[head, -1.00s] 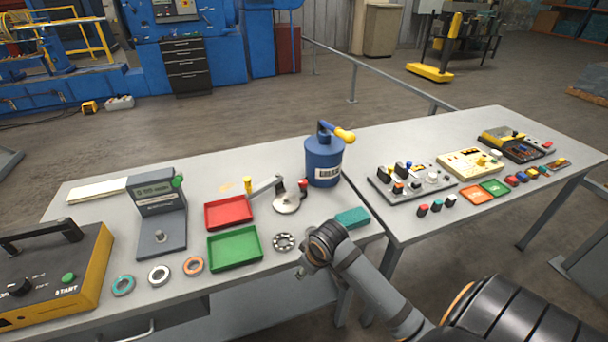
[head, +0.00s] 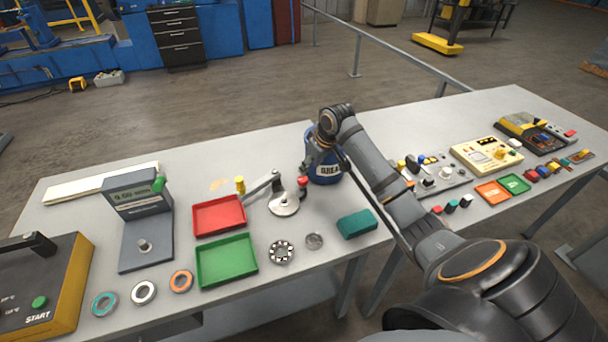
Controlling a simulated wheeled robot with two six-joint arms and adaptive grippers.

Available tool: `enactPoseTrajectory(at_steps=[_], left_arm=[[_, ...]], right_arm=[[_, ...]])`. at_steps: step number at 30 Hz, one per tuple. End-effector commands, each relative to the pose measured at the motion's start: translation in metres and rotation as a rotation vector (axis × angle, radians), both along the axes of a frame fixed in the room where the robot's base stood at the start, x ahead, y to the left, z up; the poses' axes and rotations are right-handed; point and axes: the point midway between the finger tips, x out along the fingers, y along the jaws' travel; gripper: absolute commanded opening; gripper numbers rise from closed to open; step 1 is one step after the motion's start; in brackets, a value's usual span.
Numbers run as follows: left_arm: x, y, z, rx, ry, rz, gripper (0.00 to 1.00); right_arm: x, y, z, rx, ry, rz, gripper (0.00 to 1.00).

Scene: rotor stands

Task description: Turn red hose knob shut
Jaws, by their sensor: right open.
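A small red knob (head: 303,181) stands upright on the table, between the round metal base of a lever device (head: 284,203) and the blue grease canister (head: 325,172). I cannot make out a hose at it. My right gripper (head: 311,158) hangs from its wrist in front of the canister, a little above the red knob. It is small and dark here, and its fingers partly blend with the canister. It is open, with nothing seen in it. My right arm hides the canister's top and right side. My left gripper is out of view.
A red tray (head: 219,229) and a green tray (head: 226,282) lie left of the knob. A teal block (head: 357,224), a bearing ring (head: 281,252) and a small metal disc (head: 314,241) lie in front. A switch panel (head: 440,180) is partly behind my arm.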

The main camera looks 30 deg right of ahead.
Motion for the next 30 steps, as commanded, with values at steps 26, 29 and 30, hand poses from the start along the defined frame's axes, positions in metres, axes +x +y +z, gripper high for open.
enactPoseTrajectory(at_steps=[26, 29, 30], left_arm=[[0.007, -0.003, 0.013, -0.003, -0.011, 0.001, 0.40], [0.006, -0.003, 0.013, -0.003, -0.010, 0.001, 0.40], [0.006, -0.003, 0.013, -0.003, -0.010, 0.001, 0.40]], right_arm=[[0.031, 0.005, -0.076, -0.001, 0.001, 0.001, 0.28], [0.031, 0.005, -0.076, -0.002, 0.001, 0.000, 0.14], [0.031, 0.005, -0.076, -0.002, 0.001, 0.000, 0.09]])
